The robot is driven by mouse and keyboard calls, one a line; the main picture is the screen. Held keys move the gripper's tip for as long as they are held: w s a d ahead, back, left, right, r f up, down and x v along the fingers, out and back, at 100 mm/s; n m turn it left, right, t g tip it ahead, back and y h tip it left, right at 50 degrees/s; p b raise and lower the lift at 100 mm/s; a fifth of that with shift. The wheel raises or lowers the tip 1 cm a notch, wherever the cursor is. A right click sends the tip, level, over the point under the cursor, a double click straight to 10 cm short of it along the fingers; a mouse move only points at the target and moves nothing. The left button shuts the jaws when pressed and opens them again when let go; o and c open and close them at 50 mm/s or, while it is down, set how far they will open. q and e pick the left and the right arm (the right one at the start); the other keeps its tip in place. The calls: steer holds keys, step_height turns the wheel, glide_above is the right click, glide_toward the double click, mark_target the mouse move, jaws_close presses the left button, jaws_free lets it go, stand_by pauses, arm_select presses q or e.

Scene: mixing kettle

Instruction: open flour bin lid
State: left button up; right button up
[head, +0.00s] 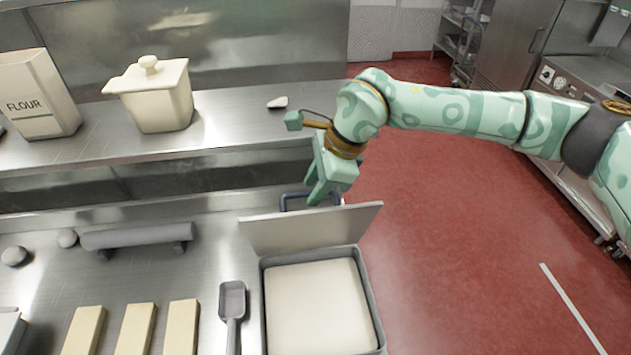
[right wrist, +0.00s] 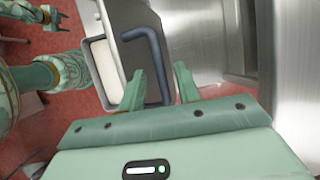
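The flour bin (head: 375,305) is a grey rectangular tub at the bottom centre of the head view, with pale flour (head: 318,305) exposed inside. Its grey lid (head: 310,230) stands tilted up at the far edge of the bin. The lid's blue bar handle (head: 290,197) is on the lid's far side; it also shows in the right wrist view (right wrist: 152,48). My right gripper (head: 318,200) is at the handle, with its fingers apart; in the right wrist view (right wrist: 170,78) part of the handle shows between them. Contact is unclear. My left gripper (right wrist: 56,18) is small and looks open.
A scoop (head: 232,300), several pale blocks (head: 135,330) and a grey rolling pin (head: 140,235) lie on the steel counter left of the bin. A flour bag (head: 38,95) and a lidded cream canister (head: 160,100) stand on the shelf behind. Red floor is free at right.

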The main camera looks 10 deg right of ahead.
jaws_close()
steer(key=w+b, duration=0.2)
steer(key=w, duration=0.4)
steer(key=shift+w, duration=0.4)
steer(key=shift+r, duration=0.1)
steer(key=shift+c, duration=0.5)
jaws_free()
steer(key=shift+o, duration=0.5)
steer(key=shift+s, duration=0.15)
